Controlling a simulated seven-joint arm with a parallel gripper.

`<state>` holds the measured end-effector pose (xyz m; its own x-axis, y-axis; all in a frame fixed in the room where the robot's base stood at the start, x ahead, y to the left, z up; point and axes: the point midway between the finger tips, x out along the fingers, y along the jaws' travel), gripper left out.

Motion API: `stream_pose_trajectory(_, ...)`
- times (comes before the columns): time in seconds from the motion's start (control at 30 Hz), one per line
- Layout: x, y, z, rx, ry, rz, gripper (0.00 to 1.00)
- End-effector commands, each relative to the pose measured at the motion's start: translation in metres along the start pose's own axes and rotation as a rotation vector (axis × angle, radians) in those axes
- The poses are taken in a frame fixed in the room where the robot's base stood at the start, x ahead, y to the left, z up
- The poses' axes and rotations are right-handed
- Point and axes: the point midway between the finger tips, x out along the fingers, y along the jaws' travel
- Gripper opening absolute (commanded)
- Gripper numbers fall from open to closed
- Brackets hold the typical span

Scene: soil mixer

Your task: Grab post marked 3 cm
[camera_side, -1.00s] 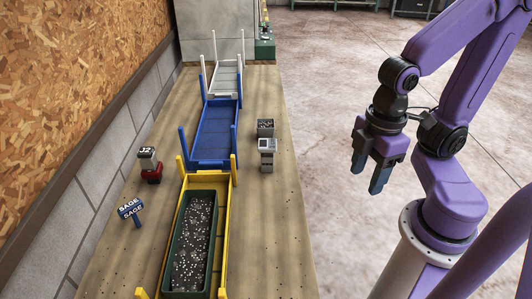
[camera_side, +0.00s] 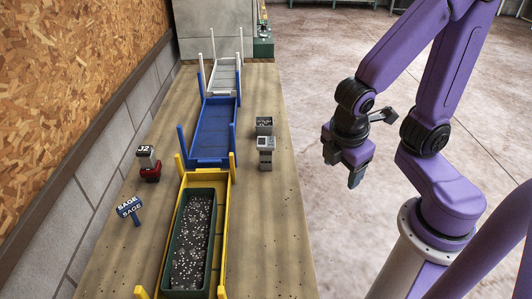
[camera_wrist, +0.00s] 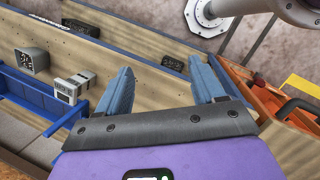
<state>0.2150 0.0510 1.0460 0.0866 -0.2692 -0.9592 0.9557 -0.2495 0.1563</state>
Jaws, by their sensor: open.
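No marking reading 3 cm is legible in either view. A grey post with a pale block top (camera_side: 266,152) stands on the table right of the blue tray. It also shows in the wrist view (camera_wrist: 72,88), left of my fingers. A dark speckled block (camera_side: 264,126) stands just behind it and shows in the wrist view (camera_wrist: 32,62). A post marked J2 (camera_side: 147,160) with a red base stands left of the trays. My gripper (camera_side: 343,165) is open and empty, right of the table, apart from all posts. In the wrist view its blue fingers (camera_wrist: 162,86) are spread.
A blue tray (camera_side: 213,148), a white tray (camera_side: 225,76) and a yellow tray (camera_side: 227,205) with upright corner posts line the table. A green bin (camera_side: 193,245) of speckled soil sits in the yellow one. A SAGE sign (camera_side: 130,208) stands at left. The table's right strip is largely clear.

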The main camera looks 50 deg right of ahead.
Motion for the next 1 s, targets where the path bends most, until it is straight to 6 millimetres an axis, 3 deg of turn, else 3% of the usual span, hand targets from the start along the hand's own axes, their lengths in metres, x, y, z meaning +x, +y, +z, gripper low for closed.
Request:
stream_pose_trajectory(0.2,0.018,0.043,-0.030,-0.245,-0.269,0.178,0.68)
stream_pose_trajectory(0.4,0.025,0.072,-0.065,-0.480,-0.491,0.329,0.68)
stream_pose_trajectory(0.7,0.030,0.092,-0.119,-0.789,-0.732,0.504,0.68)
stream_pose_trajectory(0.87,0.032,0.095,-0.131,-0.857,-0.778,0.542,0.68)
stream_pose_trajectory(1.0,0.039,0.103,-0.128,-0.866,-0.786,0.545,0.68)
